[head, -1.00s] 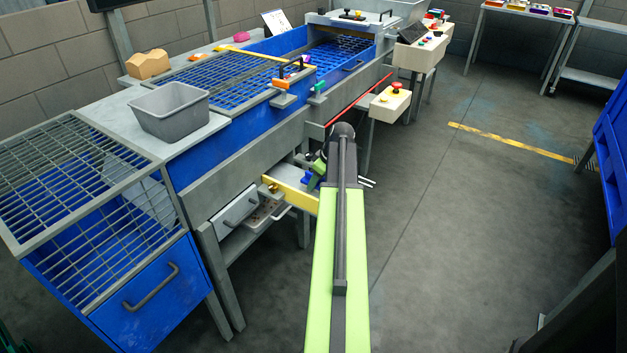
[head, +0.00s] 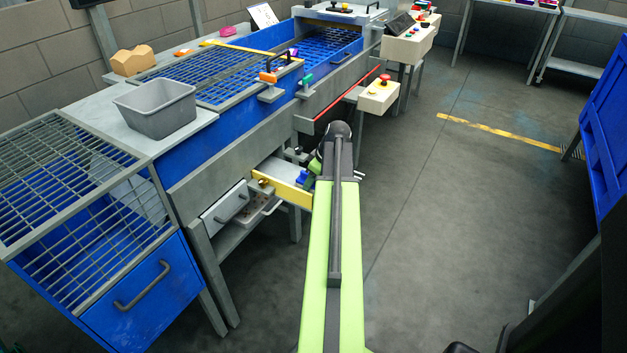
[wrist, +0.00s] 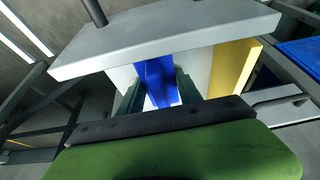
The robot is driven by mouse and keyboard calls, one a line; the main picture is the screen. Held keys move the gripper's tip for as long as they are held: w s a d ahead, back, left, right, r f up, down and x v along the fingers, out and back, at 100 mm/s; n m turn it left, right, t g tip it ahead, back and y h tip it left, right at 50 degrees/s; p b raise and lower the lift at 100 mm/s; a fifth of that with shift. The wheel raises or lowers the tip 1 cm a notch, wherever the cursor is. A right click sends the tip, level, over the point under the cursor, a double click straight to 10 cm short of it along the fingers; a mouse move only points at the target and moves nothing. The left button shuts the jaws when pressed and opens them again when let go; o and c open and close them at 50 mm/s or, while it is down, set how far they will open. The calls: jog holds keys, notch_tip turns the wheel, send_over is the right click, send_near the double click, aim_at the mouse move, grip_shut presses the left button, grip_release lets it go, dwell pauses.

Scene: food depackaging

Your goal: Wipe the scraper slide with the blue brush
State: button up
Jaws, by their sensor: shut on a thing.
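My gripper (wrist: 158,92) is shut on the blue brush (wrist: 158,80), whose blue part shows between the two dark green fingers in the wrist view. In the head view the brush is a small blue patch (head: 302,177) beside my arm's end, mostly hidden by it. The scraper slide, seen as a pulled-out drawer with a yellow edge (head: 282,188), is just left of my gripper. Its yellow side (wrist: 232,75) is right of the brush in the wrist view. I cannot tell whether the brush touches the slide; its lower end is hidden.
A grey plate (wrist: 165,40) spans the wrist view beyond the fingers. The blue and grey line with grids (head: 215,75) stands at left, with a grey bin (head: 155,108) on it. A control box (head: 378,95) stands beyond my arm.

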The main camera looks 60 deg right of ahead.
aim_at(303, 177)
jog(key=shift+w+a, duration=0.15)
jog(key=shift+w, duration=1.75)
jog(key=shift+w+a, duration=0.15)
jog(key=shift+w, duration=1.6)
jog(key=shift+s+a, duration=0.1)
jog(key=shift+a, duration=0.75)
jog(key=shift+s+d, duration=0.2)
jog(key=shift+s, duration=1.7)
jog(key=shift+s+d, duration=0.15)
jog(key=shift+s, duration=1.7)
notch_tip(303, 177, up, 6)
jog(key=p, duration=0.6)
